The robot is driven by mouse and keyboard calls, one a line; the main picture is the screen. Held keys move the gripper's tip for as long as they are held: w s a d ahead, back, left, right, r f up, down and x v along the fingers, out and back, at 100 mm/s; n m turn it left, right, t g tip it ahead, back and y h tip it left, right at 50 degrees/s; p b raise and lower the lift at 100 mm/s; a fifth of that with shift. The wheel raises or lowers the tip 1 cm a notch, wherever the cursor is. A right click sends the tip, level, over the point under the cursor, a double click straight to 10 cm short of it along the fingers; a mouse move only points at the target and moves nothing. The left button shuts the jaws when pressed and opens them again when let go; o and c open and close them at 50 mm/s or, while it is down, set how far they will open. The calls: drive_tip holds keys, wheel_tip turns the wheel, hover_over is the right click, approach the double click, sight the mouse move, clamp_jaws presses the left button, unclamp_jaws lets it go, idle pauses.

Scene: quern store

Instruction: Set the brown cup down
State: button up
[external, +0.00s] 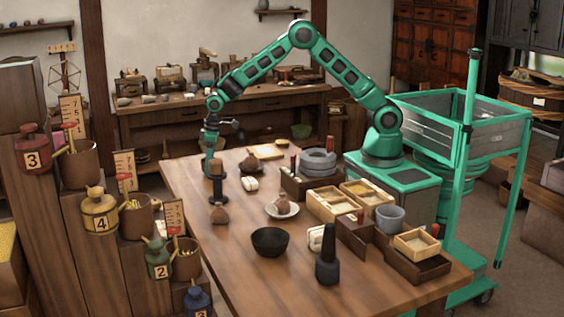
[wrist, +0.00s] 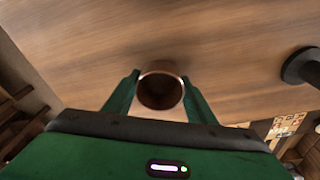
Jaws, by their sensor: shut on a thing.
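The brown cup (wrist: 160,91) is between the two green fingers of my gripper (wrist: 160,98) in the wrist view. My gripper is shut on the cup's sides. I look down into its dark, round mouth; it seems empty. Wooden tabletop shows around it, and I cannot tell whether its base touches the wood. In the external view my gripper (external: 209,166) points down over the left part of the table (external: 205,262), behind a dark upright tool with a round black base (external: 219,214). The cup is not clearly distinguishable there.
The tool's black base (wrist: 303,68) is right of the cup in the wrist view. A dark bowl (external: 270,241), a saucer (external: 292,213), small pots and wooden trays (external: 332,211) occupy the table. The front left tabletop is bare.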

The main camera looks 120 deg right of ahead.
drive_tip(key=shift+f, duration=0.1)
drive_tip(key=o, duration=1.1)
wheel_tip(320, 180, up, 12)
drive_tip(key=s+f, duration=0.1)
drive_tip(key=s, duration=0.1)
drive_tip(key=s+a+r, duration=0.3)
drive_tip(key=s+r, duration=0.4)
drive_tip(key=s, duration=0.3)
drive_tip(key=s+a, duration=0.3)
drive_tip(key=s, duration=0.9)
drive_tip(key=s+a+m+g, duration=0.1)
drive_tip(key=s+a, duration=0.2)
drive_tip(key=s, duration=0.9)
drive_tip(key=s+a+r+m+y, duration=0.1)
drive_tip(key=s+a, duration=0.2)
drive_tip(key=s, duration=1)
drive_tip(key=shift+a+g, duration=0.3)
drive_tip(key=shift+a, duration=0.05)
drive_tip(key=shift+r, duration=0.1)
